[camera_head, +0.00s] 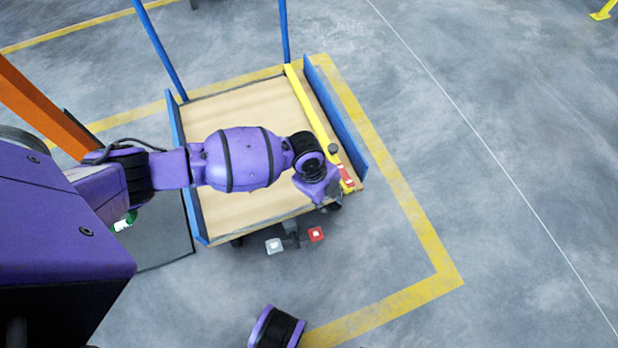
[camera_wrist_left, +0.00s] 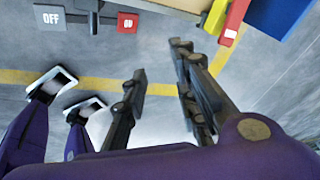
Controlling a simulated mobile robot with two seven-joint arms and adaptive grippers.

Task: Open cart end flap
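The cart has a flat wooden deck (camera_head: 240,115). A long blue flap (camera_head: 338,115) runs along its right side, and a second blue panel (camera_head: 186,170) along its left. A yellow bar (camera_head: 310,105) with a red-and-white end piece (camera_head: 346,177) lies inside the right flap; the end piece also shows in the wrist view (camera_wrist_left: 234,20). My left arm reaches across the deck. Its gripper (camera_wrist_left: 160,60) has its dark fingers apart with nothing between them, near the cart's front right corner. The fingers are mostly hidden in the head view. My right gripper does not show.
A grey OFF pedal (camera_wrist_left: 50,17) and a red ON pedal (camera_wrist_left: 127,22) stick out below the cart's front edge. Blue posts (camera_head: 160,50) rise at the back. Yellow floor lines surround the cart. The floor to the right is clear.

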